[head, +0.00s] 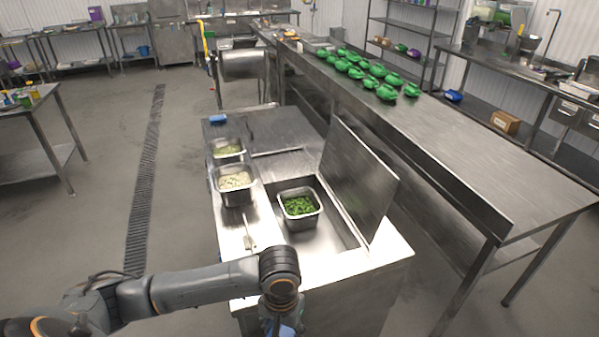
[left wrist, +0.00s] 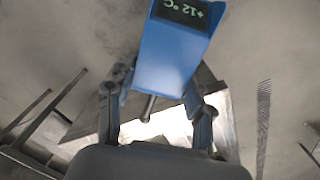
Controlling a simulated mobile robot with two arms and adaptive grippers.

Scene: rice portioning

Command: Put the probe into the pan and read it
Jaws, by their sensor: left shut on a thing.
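My left gripper (head: 281,322) is at the bottom of the head view, in front of the counter's near edge. It is shut on the blue probe (left wrist: 170,55), whose dark display reads +12 °C, upside down in the left wrist view. A little of the probe's blue body (head: 288,331) shows in the head view. A steel pan (head: 303,223) of chopped greens sits inside the open counter well, beyond the gripper and apart from it. Two more pans, one with pale contents (head: 236,199) and one with greenish contents (head: 228,159), stand on the counter's left side. My right gripper is out of view.
The well's lid (head: 360,180) stands raised on its right side. A light utensil (head: 248,232) lies on the counter left of the well. A blue item (head: 217,119) sits at the far left corner. A long steel table (head: 470,165) with green items (head: 365,76) runs along the right.

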